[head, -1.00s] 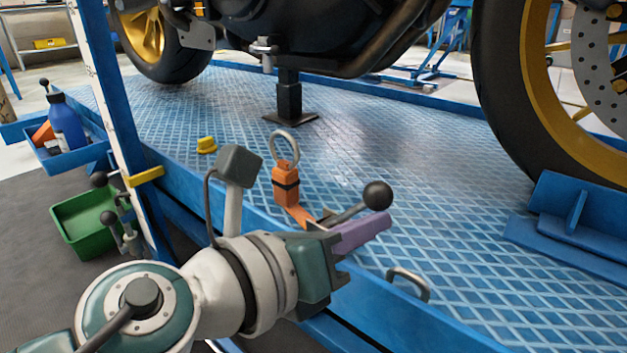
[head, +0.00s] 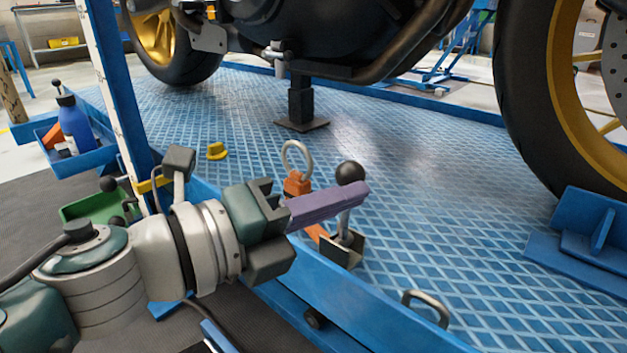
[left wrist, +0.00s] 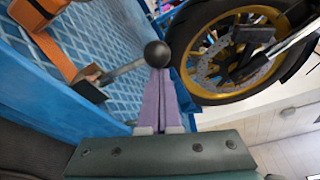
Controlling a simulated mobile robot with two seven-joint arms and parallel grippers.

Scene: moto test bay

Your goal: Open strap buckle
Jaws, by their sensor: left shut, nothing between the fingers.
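The strap buckle has a dark metal base (head: 343,250) on the lift's near edge and a lever with a black ball knob (head: 350,172). In the head view the lever stands nearly upright. An orange strap (head: 298,184) with a metal ring runs to the base and is partly hidden behind my gripper. My left gripper (head: 362,191) is shut and empty; its purple fingers cross in front of the lever just below the knob. In the left wrist view the knob (left wrist: 157,54) is at the fingertips (left wrist: 160,72); contact is unclear. My right gripper is out of view.
A metal handle (head: 425,308) stands on the blue platform (head: 400,190) right of the buckle. A yellow piece (head: 217,151) lies behind my arm. A blue wheel chock (head: 590,235) and motorcycle wheel are at the right. A blue post (head: 115,90) stands at the left.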

